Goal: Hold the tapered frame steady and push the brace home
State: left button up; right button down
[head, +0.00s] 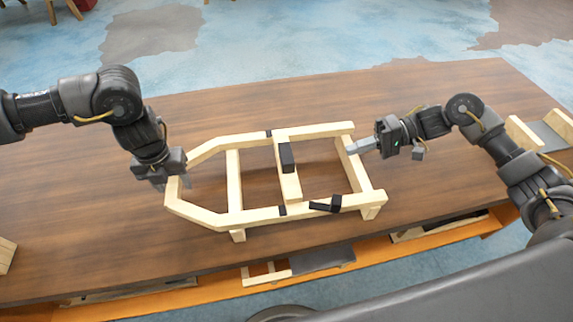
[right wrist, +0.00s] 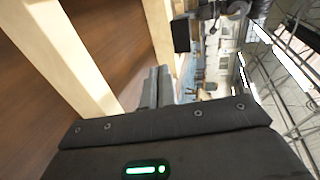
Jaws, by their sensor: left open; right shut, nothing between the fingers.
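The tapered frame (head: 233,180) is pale wood and lies on the table, its narrow end to the left. A wooden brace (head: 290,187) with a black block (head: 287,157) on it runs crosswise between the long rails, right of the middle. Whether its ends are fully seated I cannot tell. My left gripper (head: 172,185) is open at the narrow end, its fingers by the end bar. My right gripper (head: 356,147) is shut and empty at the wide end's bar; contact is unclear. In the right wrist view its closed fingers (right wrist: 157,86) show beside pale wooden bars.
A black piece (head: 326,205) lies on the near rail. The brown table (head: 440,90) is clear behind the frame. A wood and grey part (head: 545,133) stands at the right edge, a wooden piece (head: 5,254) at the left. An orange-edged shelf (head: 190,297) holds parts below.

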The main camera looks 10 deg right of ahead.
pick_arm(q)
notch_tip(320, 180, up, 8)
jog(key=shift+f, duration=0.15)
dwell(0.3)
